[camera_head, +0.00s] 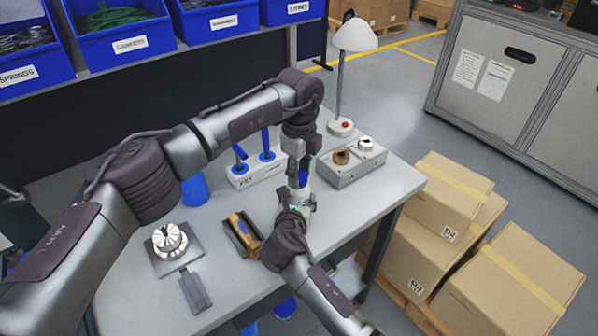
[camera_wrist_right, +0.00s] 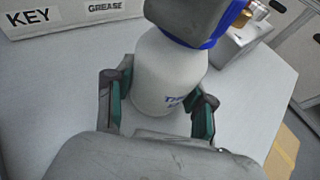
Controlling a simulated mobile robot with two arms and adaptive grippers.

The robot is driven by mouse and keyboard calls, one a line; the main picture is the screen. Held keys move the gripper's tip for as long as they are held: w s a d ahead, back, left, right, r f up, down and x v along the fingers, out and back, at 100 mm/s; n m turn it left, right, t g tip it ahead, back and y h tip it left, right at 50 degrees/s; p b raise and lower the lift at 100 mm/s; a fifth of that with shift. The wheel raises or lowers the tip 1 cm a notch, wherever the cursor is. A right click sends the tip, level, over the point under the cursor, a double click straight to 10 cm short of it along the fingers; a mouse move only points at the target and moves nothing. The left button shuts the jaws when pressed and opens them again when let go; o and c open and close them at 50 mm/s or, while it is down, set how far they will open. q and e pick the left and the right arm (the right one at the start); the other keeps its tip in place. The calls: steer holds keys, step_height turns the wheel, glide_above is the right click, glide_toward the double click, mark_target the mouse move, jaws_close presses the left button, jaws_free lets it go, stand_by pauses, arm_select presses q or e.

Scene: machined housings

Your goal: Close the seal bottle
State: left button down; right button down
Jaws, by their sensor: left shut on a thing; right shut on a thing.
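The seal bottle (camera_wrist_right: 165,80) is white with blue lettering and stands upright between the fingers of my right gripper (camera_wrist_right: 157,102) in the right wrist view. My right gripper is shut on its body, one finger on each side. My left gripper (camera_head: 301,172) is directly above the bottle in the head view and is shut on the blue cap (camera_wrist_right: 232,22). The cap is at the bottle's top, partly hidden by the left gripper's grey fingers. I cannot tell whether the cap is fully seated. In the head view the bottle is mostly hidden by my grippers.
A white KEY and GREASE holder (camera_head: 240,181) stands behind left. A grey block (camera_head: 345,176) with brass and silver parts is behind right, near a lamp (camera_head: 354,36). A yellow part (camera_head: 240,228) and a metal part (camera_head: 169,237) lie left. Cardboard boxes (camera_head: 450,225) stand beyond the table's right edge.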

arm_select(q)
steer(key=m, duration=0.8)
steer(key=shift+m, duration=0.4)
steer(key=m, duration=1.4)
steer(key=shift+m, duration=0.3)
steer(key=m, duration=0.9)
steer(key=c, duration=0.7)
jaws_free()
